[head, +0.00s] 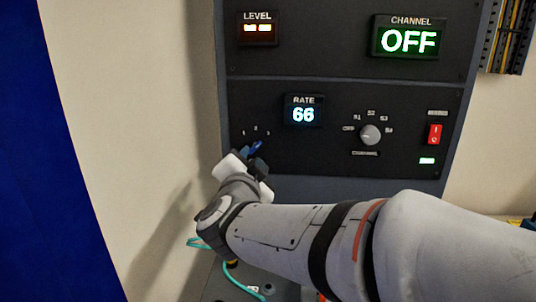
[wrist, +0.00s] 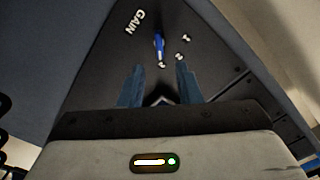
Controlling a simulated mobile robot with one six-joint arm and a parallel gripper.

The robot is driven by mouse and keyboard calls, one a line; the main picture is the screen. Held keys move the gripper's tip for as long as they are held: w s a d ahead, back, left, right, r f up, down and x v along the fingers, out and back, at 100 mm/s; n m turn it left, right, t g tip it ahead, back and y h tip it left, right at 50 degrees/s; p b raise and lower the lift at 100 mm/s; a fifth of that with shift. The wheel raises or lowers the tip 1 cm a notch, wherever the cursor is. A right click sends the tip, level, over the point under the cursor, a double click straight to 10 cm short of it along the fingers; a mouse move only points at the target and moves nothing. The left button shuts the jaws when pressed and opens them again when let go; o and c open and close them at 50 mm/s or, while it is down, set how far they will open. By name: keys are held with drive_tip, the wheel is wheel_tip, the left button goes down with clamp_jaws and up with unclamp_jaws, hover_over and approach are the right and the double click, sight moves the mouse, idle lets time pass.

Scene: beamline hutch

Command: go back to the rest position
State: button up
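My gripper (head: 251,158) is at the lower left of the dark instrument panel (head: 340,157), in front of the small gain selector. In the wrist view, my gripper's two blue-grey fingers (wrist: 159,87) stand apart with nothing between them. The blue gain lever (wrist: 159,45) lies just beyond the fingertips, near the GAIN label and its numbered marks. In the head view the lever (head: 257,146) shows beside my fingertips, partly hidden by my gripper. Which mark it points to is not clear. My arm reaches in from the lower right.
The panel carries a RATE display (head: 303,115) reading 66, a grey CHANNEL knob (head: 370,135) and a red rocker switch (head: 435,134). Above are a LEVEL display (head: 257,29) and a CHANNEL display (head: 408,40) reading OFF. A teal cable (head: 237,283) hangs below my wrist.

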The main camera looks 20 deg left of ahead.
drive_tip(key=shift+s+d, duration=0.2)
drive_tip(key=shift+s, duration=0.35)
drive_tip(key=w+d+f+n+g+p, duration=0.1)
drive_tip(key=w+d+n+g+p, duration=0.15)
drive_tip(key=d, duration=0.65)
drive_tip(key=w+d+f+n+g+p, duration=0.15)
drive_tip(key=d+n+g+p, duration=0.25)
drive_tip(key=d, duration=0.4)
drive_tip(key=s+d+f+g+h+p, duration=0.2)
drive_tip(key=s+d+f+g, duration=0.2)
drive_tip(key=s+d, duration=0.4)
drive_tip(key=s+d+f+g+h+p, duration=0.1)
drive_tip(key=s+d+f+g+h, duration=0.2)
drive_tip(key=s+d, duration=0.6)
drive_tip(key=d+f+m+g, duration=0.1)
drive_tip(key=d, duration=0.5)
drive_tip(key=shift+d+f+h+p, duration=0.2)
drive_tip(key=shift+d+h+p, duration=0.1)
drive_tip(key=shift+d+p, duration=0.1)
drive_tip(key=shift+s, duration=0.1)
